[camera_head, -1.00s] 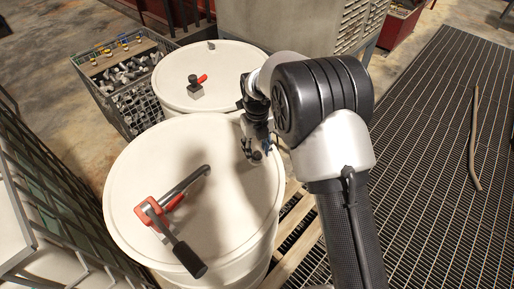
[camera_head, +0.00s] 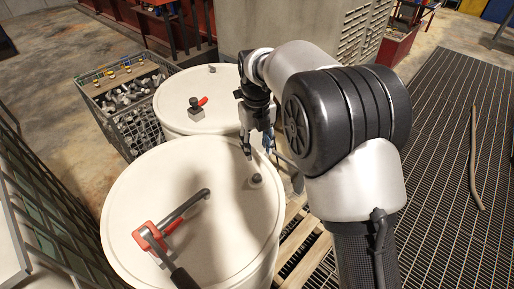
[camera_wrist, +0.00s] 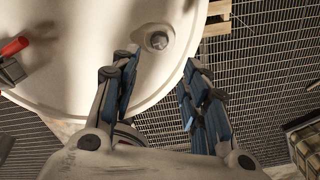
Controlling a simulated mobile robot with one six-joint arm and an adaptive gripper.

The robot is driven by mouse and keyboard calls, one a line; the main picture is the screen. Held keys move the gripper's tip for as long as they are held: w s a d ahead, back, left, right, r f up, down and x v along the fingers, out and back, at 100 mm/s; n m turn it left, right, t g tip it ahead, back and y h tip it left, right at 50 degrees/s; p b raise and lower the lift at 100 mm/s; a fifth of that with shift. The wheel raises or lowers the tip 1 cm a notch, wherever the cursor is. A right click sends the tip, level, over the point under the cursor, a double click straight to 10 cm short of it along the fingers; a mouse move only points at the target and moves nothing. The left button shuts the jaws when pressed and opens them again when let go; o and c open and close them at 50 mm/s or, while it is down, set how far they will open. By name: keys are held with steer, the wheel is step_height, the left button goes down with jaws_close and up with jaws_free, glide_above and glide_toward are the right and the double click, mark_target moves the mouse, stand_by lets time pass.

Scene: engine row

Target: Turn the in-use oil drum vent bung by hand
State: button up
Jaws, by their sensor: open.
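The near white drum (camera_head: 130,190) carries a pump with a red clamp (camera_head: 150,237) and a dark handle. A small dark bung (camera_head: 256,180) sits on its top near the right rim. It appears to be the round grey bung in the wrist view (camera_wrist: 157,41), ahead of the fingertips. My gripper (camera_head: 258,152) is over the drum's far right edge, behind the bung in the head view. In the wrist view its blue-and-black fingers (camera_wrist: 161,60) are spread and empty. The left fingertip looks close to the bung; contact cannot be told.
A second white drum (camera_head: 172,108) with a grey block and red lever (camera_head: 197,110) stands behind. A wire crate of metal parts (camera_head: 128,97) is at the back left. A wooden pallet (camera_head: 300,240) shows at right, beside open floor grating (camera_head: 445,185).

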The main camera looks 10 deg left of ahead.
mark_target(257, 177)
steer(key=f+m, duration=0.4)
steer(key=m, duration=0.8)
steer(key=f+m, duration=0.4)
steer(key=m, duration=0.8)
steer(key=f+m, duration=0.4)
steer(key=m, duration=0.8)
steer(key=shift+s+d+f, duration=0.15)
steer(key=shift+s+f, duration=0.1)
steer(key=shift+f, duration=0.1)
steer(key=shift+c, duration=0.4)
